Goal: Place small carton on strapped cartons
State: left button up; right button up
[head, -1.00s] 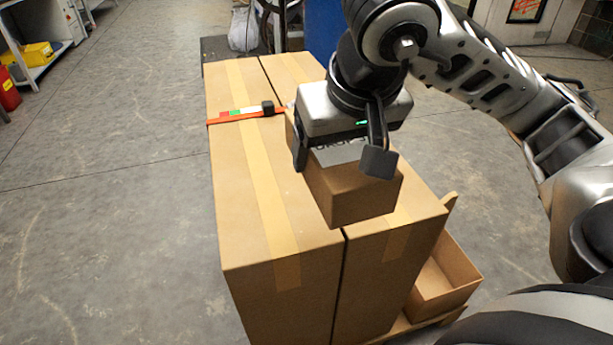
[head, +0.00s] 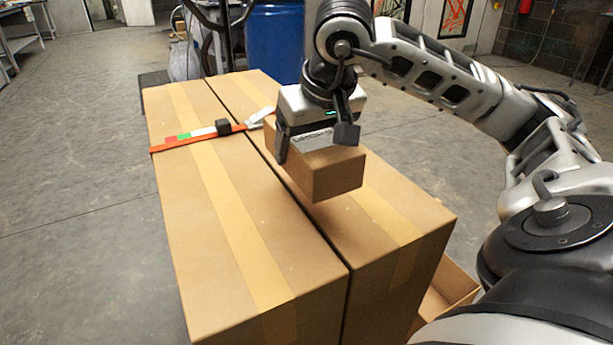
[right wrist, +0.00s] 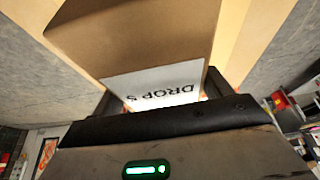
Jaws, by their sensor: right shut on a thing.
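The small carton (head: 335,176) is brown with a white label reading "DROP S". My right gripper (head: 318,147) is shut on it and holds it over the right one of two large strapped cartons (head: 240,235). I cannot tell whether its underside touches the top. The small carton also fills the upper part of the right wrist view (right wrist: 135,40), with its label by the fingers. The large cartons stand side by side with tan tape along their tops. An orange strap (head: 170,146) with a black buckle crosses them towards the far end. My left gripper is not in view.
An open-topped cardboard box (head: 450,292) sits low at the right of the large cartons. A blue barrel (head: 274,45) stands behind them. The near tops of the large cartons are clear, and bare floor lies to the left.

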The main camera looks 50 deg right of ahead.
jog(key=f, duration=0.1)
jog(key=w+d+f, duration=0.1)
jog(key=f, duration=0.1)
jog(key=shift+w+d, duration=0.25)
jog(key=shift+w, duration=0.05)
jog(key=shift+w+d+f+b, duration=0.35)
jog(key=shift+w+f+b, duration=0.1)
jog(key=shift+f, duration=0.15)
notch_tip(320, 180, down, 3)
jog(key=shift+w+d+f+b, duration=0.15)
jog(key=shift+f+b, duration=0.05)
jog(key=shift+b, duration=0.3)
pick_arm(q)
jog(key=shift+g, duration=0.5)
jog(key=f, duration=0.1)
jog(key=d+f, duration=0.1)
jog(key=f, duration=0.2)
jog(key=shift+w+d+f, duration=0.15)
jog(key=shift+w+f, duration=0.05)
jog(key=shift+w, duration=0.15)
pick_arm(e)
jog(key=shift+f, duration=0.15)
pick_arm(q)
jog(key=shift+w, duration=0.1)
pick_arm(e)
jog(key=o, duration=1.3)
